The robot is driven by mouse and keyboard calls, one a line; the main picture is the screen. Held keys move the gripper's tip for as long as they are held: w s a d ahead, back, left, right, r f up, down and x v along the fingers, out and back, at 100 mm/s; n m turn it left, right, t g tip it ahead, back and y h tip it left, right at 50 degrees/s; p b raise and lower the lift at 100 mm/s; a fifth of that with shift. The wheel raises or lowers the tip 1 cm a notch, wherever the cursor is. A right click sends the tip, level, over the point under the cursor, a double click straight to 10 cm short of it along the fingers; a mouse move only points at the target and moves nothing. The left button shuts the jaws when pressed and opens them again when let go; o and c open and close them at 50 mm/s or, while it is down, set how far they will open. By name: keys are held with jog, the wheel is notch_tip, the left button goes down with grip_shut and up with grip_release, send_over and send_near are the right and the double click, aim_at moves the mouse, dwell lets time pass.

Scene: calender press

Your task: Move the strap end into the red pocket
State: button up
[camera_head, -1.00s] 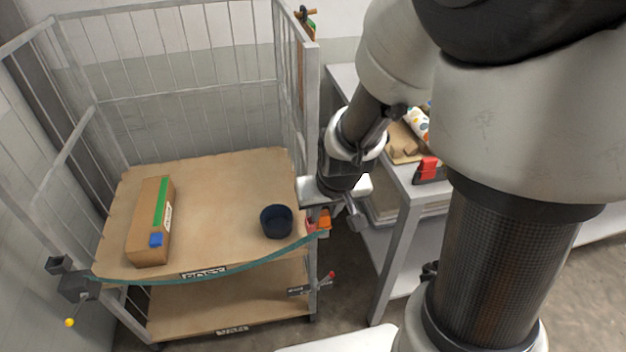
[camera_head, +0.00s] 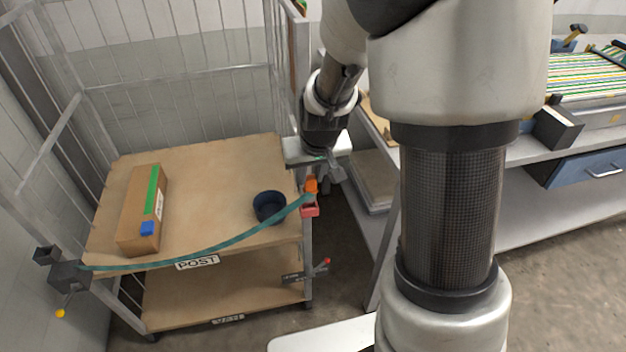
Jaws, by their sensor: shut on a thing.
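The strap is a teal band (camera_head: 215,247) running across the open front of the cart from a dark bracket (camera_head: 68,275) at the left post to the right post. Its orange end (camera_head: 311,184) is at my gripper (camera_head: 318,175), which is shut on it. The red pocket (camera_head: 310,210) sits on the cart's right front post, just below the orange end in the picture. A gap between end and pocket cannot be judged from this angle. The fingertips are partly hidden by the gripper body.
The cart's upper shelf (camera_head: 205,165) holds a cardboard box (camera_head: 137,215) with green tape and a dark blue bowl (camera_head: 269,207) near the right front. Cage bars close the back and sides. A red-tipped lever (camera_head: 318,266) juts out below the pocket. A grey bench (camera_head: 535,150) stands to the right.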

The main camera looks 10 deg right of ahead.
aim_at(309, 177)
jog(key=shift+w+f, duration=0.1)
jog(key=shift+w, duration=0.4)
jog(key=shift+w+f+b, duration=0.7)
jog(key=shift+f, duration=0.15)
jog(key=shift+f+b, duration=0.5)
jog(key=shift+f, duration=0.05)
jog(key=shift+f+b, duration=1.9)
jog(key=shift+f, duration=0.15)
dwell(1.1)
jog(key=o, duration=1)
jog(key=shift+r, duration=0.1)
jog(key=p+v, duration=0.4)
jog(key=v, duration=1.3)
jog(key=shift+s+r, duration=0.1)
jog(key=shift+r, duration=0.1)
